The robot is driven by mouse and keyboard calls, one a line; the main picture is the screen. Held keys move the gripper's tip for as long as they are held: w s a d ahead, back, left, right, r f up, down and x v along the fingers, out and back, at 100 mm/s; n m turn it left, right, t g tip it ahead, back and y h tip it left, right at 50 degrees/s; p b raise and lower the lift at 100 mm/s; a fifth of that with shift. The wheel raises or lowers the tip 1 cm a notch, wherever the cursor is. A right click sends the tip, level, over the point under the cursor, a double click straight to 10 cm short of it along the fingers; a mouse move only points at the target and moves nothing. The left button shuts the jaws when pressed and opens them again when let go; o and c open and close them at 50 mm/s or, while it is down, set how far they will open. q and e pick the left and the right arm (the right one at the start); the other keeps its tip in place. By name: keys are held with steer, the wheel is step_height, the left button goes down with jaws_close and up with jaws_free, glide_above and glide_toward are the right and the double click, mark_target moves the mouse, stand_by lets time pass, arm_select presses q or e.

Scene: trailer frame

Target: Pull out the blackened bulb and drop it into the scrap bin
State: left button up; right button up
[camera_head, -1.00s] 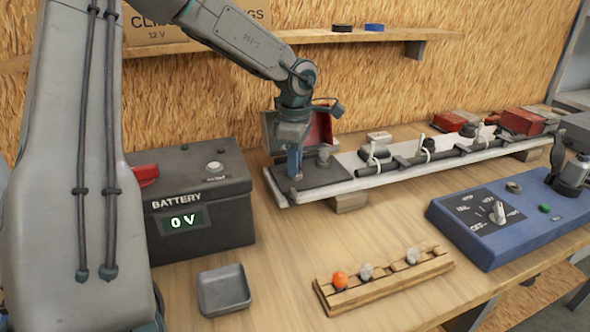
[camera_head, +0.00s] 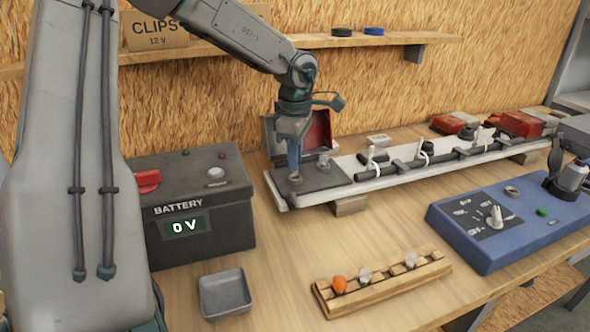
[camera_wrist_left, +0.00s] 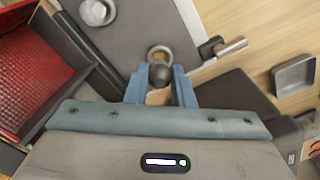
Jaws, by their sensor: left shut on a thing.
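My left gripper (camera_head: 294,170) points down over the dark lamp plate (camera_head: 325,181) at the left end of the white board. In the left wrist view, its blue fingers (camera_wrist_left: 160,90) are shut on the blackened bulb (camera_wrist_left: 160,74), a dark round thing. A pale ring-shaped socket (camera_wrist_left: 160,52) shows just beyond the bulb; I cannot tell whether the bulb is clear of it. The small grey open tray, apparently the scrap bin (camera_head: 225,293), sits on the bench in front of the battery. It also shows in the left wrist view (camera_wrist_left: 294,75). My right gripper is not in view.
A clear bulb (camera_wrist_left: 97,12) stands on the same plate. A red lens housing (camera_wrist_left: 35,75) is beside it. The battery (camera_head: 205,215) reads 0 V. A wooden rack (camera_head: 385,284) holds an orange bulb and clear bulbs. A blue control box (camera_head: 500,235) is at right.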

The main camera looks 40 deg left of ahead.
arm_select(q)
steer(key=shift+r+p, duration=0.65)
steer(key=shift+r, duration=0.6)
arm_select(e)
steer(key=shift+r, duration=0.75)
arm_select(q)
step_height(320, 180, up, 4)
steer(key=p, duration=0.3)
steer(key=shift+a+f, duration=0.1)
steer(key=shift+f, duration=0.2)
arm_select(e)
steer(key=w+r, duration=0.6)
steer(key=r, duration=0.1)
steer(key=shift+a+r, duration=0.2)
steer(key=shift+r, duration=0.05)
arm_select(q)
steer(key=shift+r, duration=0.1)
